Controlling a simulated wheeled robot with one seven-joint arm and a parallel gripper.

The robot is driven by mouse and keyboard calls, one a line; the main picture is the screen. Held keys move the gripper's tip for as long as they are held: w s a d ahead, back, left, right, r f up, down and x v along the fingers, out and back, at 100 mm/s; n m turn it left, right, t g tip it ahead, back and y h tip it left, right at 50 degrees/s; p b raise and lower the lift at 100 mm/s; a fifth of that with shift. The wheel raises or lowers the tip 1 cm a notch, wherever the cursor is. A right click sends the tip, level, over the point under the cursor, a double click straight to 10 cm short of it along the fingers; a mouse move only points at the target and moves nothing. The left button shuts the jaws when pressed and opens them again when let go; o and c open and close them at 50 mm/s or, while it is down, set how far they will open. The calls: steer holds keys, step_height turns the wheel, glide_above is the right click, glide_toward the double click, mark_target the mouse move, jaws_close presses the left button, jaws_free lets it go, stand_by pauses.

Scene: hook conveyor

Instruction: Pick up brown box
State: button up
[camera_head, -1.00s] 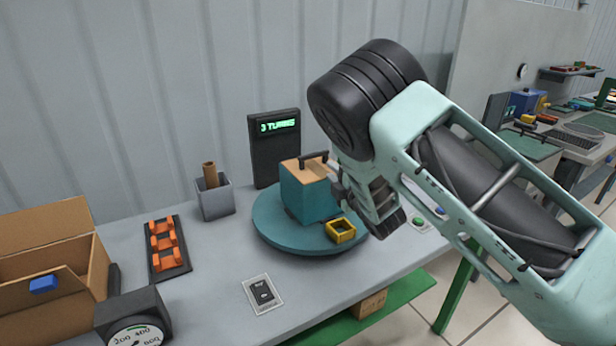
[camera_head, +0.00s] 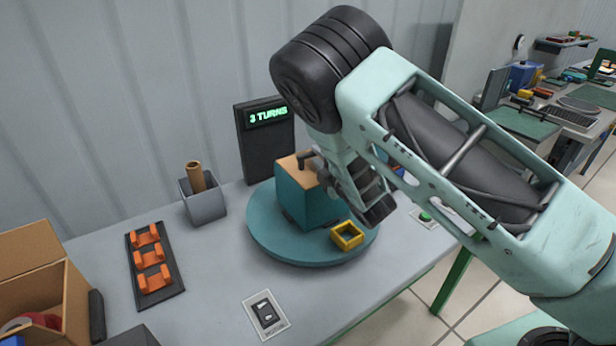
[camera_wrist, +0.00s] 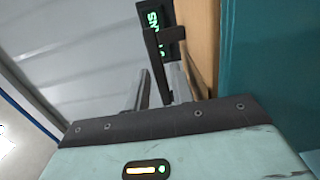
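A brown cardboard box (camera_head: 48,270) stands open-topped at the left end of the table, cut off by the picture's edge; a reddish item shows inside it. A teal block with a tan top (camera_head: 305,198) and dark handle (camera_head: 304,160) stands on the round teal turntable (camera_head: 270,248). My gripper is beside this block's top, partly hidden by my arm in the head view. In the wrist view my gripper (camera_wrist: 162,92) has its fingers apart. The dark handle (camera_wrist: 152,50) shows beyond and between them, with the tan face (camera_wrist: 201,40) to the right. Contact cannot be told.
A yellow square ring (camera_head: 347,235) sits on the turntable. Behind is a dark "3 TURNS" display (camera_head: 265,140). A grey cup (camera_head: 204,203) with a brown cylinder and a rack of orange holders (camera_head: 154,262) stand left. A switch plate (camera_head: 266,314) lies in front.

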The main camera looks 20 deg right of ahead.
steer(key=shift+w, duration=0.1)
jaws_close()
steer(key=shift+r, duration=0.1)
stand_by(1.3)
